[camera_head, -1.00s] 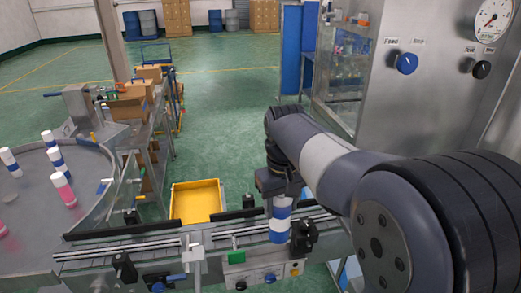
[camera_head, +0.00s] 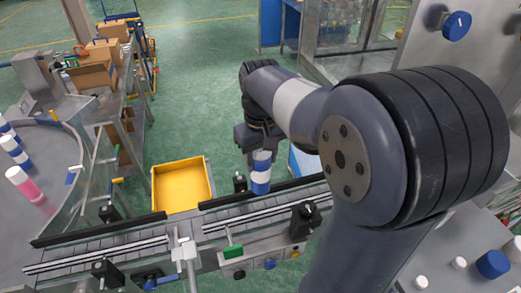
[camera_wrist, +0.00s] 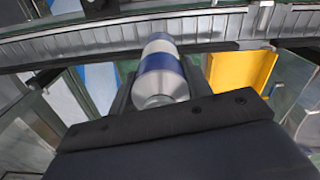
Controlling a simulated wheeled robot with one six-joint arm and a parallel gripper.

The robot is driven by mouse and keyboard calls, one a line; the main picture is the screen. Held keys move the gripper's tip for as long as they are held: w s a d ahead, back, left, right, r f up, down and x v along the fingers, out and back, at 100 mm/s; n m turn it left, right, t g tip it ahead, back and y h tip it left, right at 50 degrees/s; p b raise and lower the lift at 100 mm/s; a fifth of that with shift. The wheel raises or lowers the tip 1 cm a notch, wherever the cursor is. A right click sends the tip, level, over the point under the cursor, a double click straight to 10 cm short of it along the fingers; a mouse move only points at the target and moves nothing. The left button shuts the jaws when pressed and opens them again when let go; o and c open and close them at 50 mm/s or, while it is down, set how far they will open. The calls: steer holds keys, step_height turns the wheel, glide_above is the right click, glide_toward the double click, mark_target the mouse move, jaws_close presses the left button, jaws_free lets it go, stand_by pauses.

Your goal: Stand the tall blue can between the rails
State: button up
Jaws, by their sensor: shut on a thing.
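The tall blue can (camera_head: 261,174), white with blue bands, is held in my gripper (camera_head: 258,152). In the head view it hangs upright beyond the far rail, close to the conveyor's far edge. In the wrist view the can (camera_wrist: 160,74) sits between the two fingers of my gripper (camera_wrist: 158,88), its silver end toward the camera. The rails (camera_head: 225,220) run along the conveyor; the wrist view shows the rails (camera_wrist: 90,42) past the can. How high the can is above the belt is hard to tell.
A yellow bin (camera_head: 181,186) stands beyond the conveyor, left of the can. A black clamp block (camera_head: 303,220) sits on the near rail. A round table (camera_head: 50,205) with several cans is at the left. A white post (camera_head: 187,252) rises at the near edge.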

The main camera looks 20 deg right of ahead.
mark_target(261, 189)
steer(key=shift+f+b, duration=2.8)
steer(key=shift+f, duration=0.5)
steer(key=shift+f+b, duration=1.5)
steer(key=shift+f, duration=0.85)
steer(key=shift+s+f, duration=0.1)
steer(key=shift+f, duration=0.4)
steer(key=o, duration=1.3)
step_height(261, 189, up, 11)
steer(key=shift+f, duration=0.1)
step_height(261, 189, down, 11)
steer(key=shift+r, duration=0.3)
